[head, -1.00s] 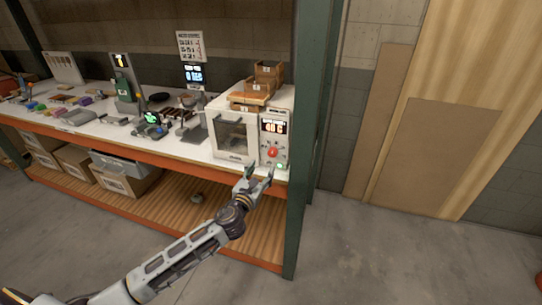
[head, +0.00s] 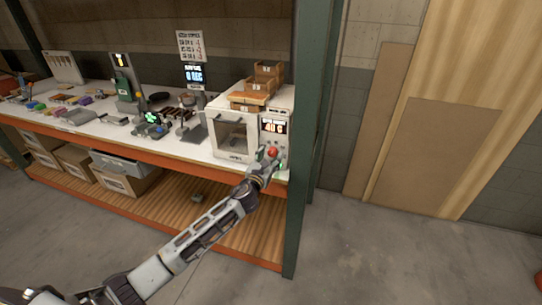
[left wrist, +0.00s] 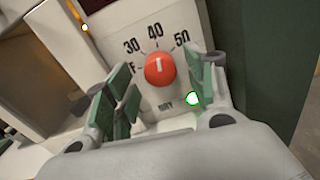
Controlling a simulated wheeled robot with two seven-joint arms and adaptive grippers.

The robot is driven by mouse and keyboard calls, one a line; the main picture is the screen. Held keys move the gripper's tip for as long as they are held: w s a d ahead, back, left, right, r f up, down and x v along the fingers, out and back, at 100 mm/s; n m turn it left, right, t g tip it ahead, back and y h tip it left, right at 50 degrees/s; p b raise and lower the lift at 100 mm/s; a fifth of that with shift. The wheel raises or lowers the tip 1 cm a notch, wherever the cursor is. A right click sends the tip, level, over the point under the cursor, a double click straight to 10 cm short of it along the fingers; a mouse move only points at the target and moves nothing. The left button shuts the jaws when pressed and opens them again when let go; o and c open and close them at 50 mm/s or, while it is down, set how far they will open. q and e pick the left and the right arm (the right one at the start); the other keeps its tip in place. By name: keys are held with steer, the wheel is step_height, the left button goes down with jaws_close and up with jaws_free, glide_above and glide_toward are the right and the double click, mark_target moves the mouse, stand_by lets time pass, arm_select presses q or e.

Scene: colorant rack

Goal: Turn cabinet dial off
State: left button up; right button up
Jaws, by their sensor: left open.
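The white cabinet (head: 233,137) stands at the right end of the workbench, with a window in its door and a display reading 40 C. Its red dial (head: 272,152) is on the front panel at the right. In the left wrist view the dial (left wrist: 160,68) has a white mark pointing up, near the 40, with 30 and 50 either side. My left gripper (head: 268,166) is in front of the panel, just below the dial. In the left wrist view its open green-padded fingers (left wrist: 163,88) flank the dial, apart from it. My right gripper is out of view.
Wooden trays (head: 256,88) sit on the cabinet. A green rack post (head: 306,140) stands close to its right. Tools and devices cover the bench to the left.

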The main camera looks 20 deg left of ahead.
arm_select(q)
steer(key=shift+w+d, duration=0.1)
steer(key=shift+w, duration=0.65)
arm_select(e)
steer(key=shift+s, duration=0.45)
arm_select(q)
steer(key=c, duration=1.1)
steer(key=shift+o, duration=0.2)
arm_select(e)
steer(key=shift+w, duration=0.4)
